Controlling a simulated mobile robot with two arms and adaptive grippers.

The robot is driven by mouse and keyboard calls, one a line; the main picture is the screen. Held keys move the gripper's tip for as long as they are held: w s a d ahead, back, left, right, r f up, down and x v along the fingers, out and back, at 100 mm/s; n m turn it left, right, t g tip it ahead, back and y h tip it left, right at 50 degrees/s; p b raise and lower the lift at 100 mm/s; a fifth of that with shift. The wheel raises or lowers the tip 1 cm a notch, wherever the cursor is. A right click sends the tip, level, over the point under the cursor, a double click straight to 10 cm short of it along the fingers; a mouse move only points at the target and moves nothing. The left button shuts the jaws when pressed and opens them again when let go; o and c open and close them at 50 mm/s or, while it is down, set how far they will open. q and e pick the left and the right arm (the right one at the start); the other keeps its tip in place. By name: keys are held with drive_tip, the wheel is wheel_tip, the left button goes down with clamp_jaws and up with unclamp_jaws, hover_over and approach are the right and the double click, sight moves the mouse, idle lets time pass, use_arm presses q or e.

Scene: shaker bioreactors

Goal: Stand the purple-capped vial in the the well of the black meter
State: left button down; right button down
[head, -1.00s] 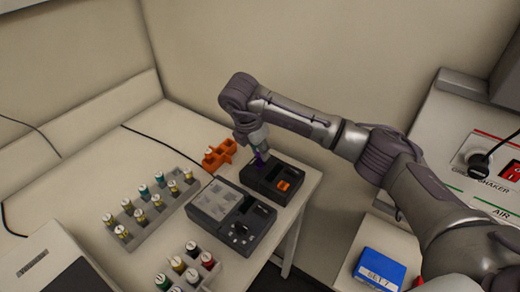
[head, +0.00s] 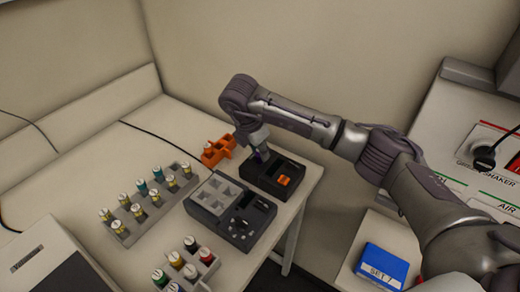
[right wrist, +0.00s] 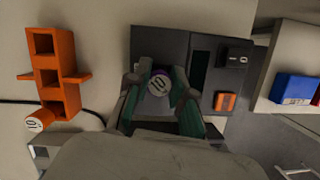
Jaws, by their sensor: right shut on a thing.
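The purple-capped vial (head: 262,155) is held between the fingers of my right gripper (head: 257,147), over the back left part of the black meter (head: 258,182). The meter (right wrist: 160,42) lies beneath, with an orange button and a dark display. The well is hidden under the vial and fingers, so I cannot tell how deep the vial sits. My left gripper is not in view.
An orange rack (head: 218,152) stands left of the meter. A grey device with a dial (head: 237,222) is in front of it. Racks of capped vials (head: 122,231) stand further left and in front. The table's right edge is close to the meter.

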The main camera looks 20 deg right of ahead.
drive_tip(key=shift+f, duration=0.1)
drive_tip(key=c, duration=0.9)
unclamp_jaws()
drive_tip(key=shift+r+p, duration=1.7)
drive_tip(key=shift+r, duration=1.8)
